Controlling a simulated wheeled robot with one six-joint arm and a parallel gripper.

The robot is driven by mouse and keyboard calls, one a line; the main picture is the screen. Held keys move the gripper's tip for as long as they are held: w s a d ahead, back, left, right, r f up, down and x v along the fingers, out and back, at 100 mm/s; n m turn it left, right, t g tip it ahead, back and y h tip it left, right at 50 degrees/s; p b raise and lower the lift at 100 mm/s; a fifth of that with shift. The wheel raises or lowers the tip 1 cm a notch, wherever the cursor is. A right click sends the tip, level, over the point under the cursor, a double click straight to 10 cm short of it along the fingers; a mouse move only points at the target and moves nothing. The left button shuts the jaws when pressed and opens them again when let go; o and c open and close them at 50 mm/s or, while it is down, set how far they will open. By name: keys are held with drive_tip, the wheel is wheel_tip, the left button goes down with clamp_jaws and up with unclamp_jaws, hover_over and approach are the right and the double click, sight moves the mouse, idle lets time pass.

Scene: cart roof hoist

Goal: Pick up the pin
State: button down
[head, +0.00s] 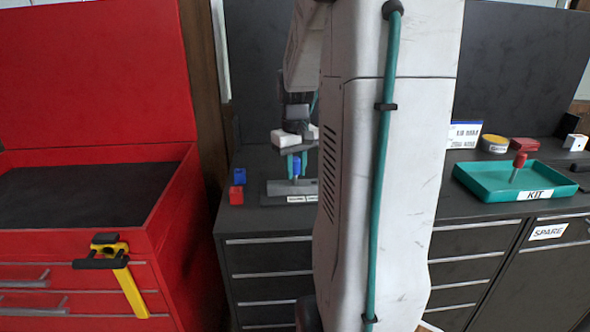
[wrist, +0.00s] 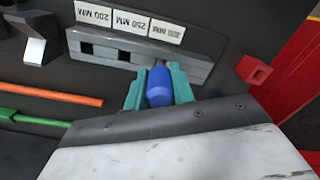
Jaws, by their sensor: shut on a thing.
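The pin with a blue head (head: 296,167) is at the grey rack (head: 275,188) on the dark worktop. My gripper (head: 295,160) is shut on it from above, one teal finger on each side of the head. The wrist view shows the blue head (wrist: 159,88) between the teal fingertips (wrist: 158,82), at the 300 MM end of the rack (wrist: 190,66). Two square holes by the 200 MM and 250 MM labels are empty. The pin's lower end is mostly hidden, and I cannot tell how deep it sits in its hole.
A red block (head: 237,195) and a blue block (head: 239,176) stand left of the rack. A teal KIT tray (head: 470,183) on the right holds a red-topped pin (head: 519,162). Orange (wrist: 50,94) and green (wrist: 35,119) rods lie near the rack. My arm hides the middle.

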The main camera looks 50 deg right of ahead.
sight(295, 157)
drive_tip(key=shift+r, duration=0.6)
wheel_tip(295, 157, up, 2)
drive_tip(key=shift+r, duration=0.2)
drive_tip(key=s+d+r, duration=0.1)
drive_tip(key=s, duration=1.5)
drive_tip(key=shift+d+r, duration=0.15)
drive_tip(key=shift+r, duration=0.05)
